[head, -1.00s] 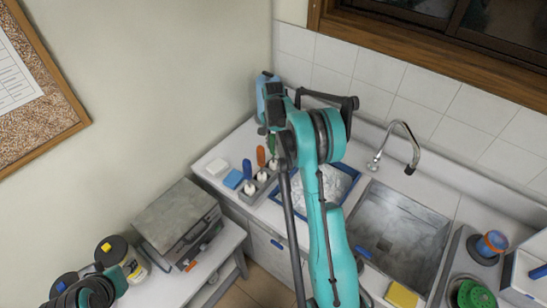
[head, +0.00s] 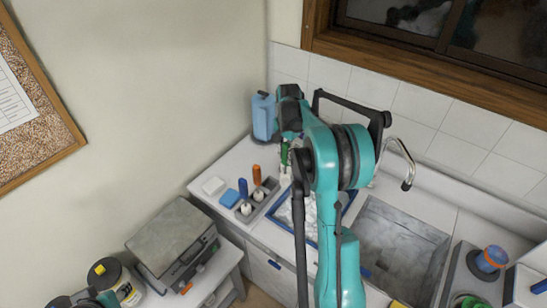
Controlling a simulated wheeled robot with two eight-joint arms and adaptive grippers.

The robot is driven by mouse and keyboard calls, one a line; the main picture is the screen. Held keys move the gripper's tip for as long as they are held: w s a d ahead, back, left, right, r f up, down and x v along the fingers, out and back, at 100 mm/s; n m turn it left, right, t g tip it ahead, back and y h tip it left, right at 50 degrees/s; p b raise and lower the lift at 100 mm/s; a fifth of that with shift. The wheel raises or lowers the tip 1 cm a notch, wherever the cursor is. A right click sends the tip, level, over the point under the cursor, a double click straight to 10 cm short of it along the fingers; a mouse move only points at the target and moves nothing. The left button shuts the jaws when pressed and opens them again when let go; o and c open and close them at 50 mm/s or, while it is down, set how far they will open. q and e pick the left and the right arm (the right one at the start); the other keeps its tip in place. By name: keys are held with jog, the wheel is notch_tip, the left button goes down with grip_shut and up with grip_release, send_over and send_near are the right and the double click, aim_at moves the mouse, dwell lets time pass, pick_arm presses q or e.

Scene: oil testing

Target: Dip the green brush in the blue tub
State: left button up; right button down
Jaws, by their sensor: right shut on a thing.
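The green brush (head: 284,153), with its pale bristles pointing down, hangs below my right wrist. My right gripper (head: 286,138) is shut on its upper part; the fingers are mostly hidden by the wrist. The blue tub (head: 285,226) is a blue-rimmed tray with whitish contents, set in the counter left of the sink. My right arm crosses in front of it and hides part of it. The brush is beyond the tub's far-left side in the picture and appears apart from it. My left gripper does not show.
A grey rack (head: 271,187) holds an orange brush (head: 257,174) and a blue brush (head: 243,188). A blue sponge (head: 229,198) and a white block (head: 213,186) lie left of it. A blue jug (head: 263,117) stands behind. The sink (head: 400,250) is to the right.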

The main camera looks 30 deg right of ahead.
jog(key=s+d+f, duration=0.2)
jog(key=s+d, duration=0.1)
jog(key=s, duration=0.9)
notch_tip(320, 180, down, 14)
jog(key=b, duration=1)
jog(key=shift+r, duration=0.15)
notch_tip(320, 180, up, 11)
jog(key=p, duration=0.7)
dwell(0.4)
dwell(0.5)
